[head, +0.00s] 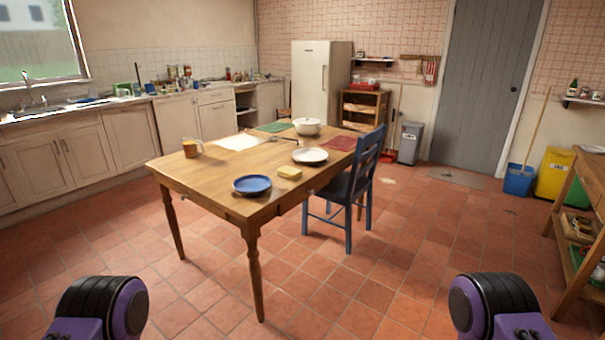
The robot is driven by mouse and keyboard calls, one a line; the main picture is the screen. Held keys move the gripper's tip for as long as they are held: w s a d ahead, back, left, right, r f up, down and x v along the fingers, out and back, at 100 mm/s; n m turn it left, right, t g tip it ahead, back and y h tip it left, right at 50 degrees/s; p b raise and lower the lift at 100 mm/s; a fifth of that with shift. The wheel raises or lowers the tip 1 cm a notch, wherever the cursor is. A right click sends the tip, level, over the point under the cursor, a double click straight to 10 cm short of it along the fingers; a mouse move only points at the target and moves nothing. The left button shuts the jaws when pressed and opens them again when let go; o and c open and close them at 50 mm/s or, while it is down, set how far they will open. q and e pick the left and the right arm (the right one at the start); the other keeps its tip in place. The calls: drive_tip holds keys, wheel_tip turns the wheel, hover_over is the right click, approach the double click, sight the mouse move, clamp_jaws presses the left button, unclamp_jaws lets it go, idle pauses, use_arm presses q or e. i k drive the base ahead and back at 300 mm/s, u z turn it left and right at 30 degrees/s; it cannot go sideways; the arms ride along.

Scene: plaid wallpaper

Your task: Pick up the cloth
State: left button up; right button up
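A red and pale striped cloth (431,70) appears to hang on the far wall, below a row of hooks and left of the grey door. It is small and far off in the head view. On the wooden table (207,176) lie a flat red piece (341,143) and a flat green piece (274,127). They look like placemats, but I cannot tell whether either is cloth. Purple and black parts of my two arms show at the bottom corners. Neither of my grippers is in view.
The table stands ahead with a blue plate (252,185), a yellow block (290,173), a mug (191,148) and a white pot (307,126). A blue chair (362,184) is at its right side. Tiled floor (420,240) is clear to the right, before a wooden bench (580,205).

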sight(287, 172)
drive_tip(key=z, duration=0.55)
drive_tip(key=i, duration=1.85)
drive_tip(key=u, duration=0.4)
